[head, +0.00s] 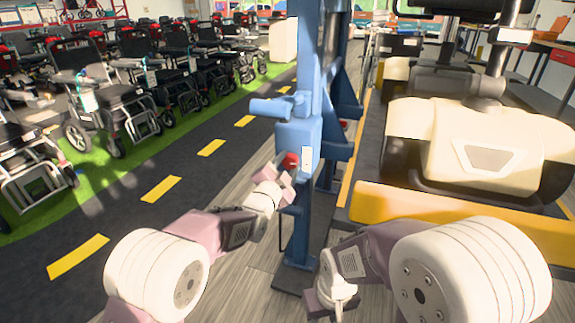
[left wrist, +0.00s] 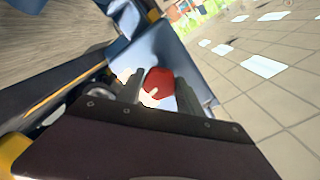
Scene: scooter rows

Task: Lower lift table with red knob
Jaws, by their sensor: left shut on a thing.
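The red knob (head: 291,160) sits on a blue control box (head: 299,138) on the upright blue post (head: 304,215) of the lift. My left gripper (head: 279,180) is at the knob, with its jaws pointing at the box. In the left wrist view the red knob (left wrist: 158,83) is between my two dark fingers, which are shut on it. My right gripper (head: 330,296) is low in front of the post, apart from the knob. Its fingers are too unclear to tell open from shut. The lift table (head: 450,225) with a yellow edge is right of the post.
A cream and black scooter (head: 480,145) stands on the lift table. Rows of scooters and wheelchairs (head: 130,100) stand at the left on green floor. A dark lane with yellow dashes (head: 160,188) lies clear between them and the post.

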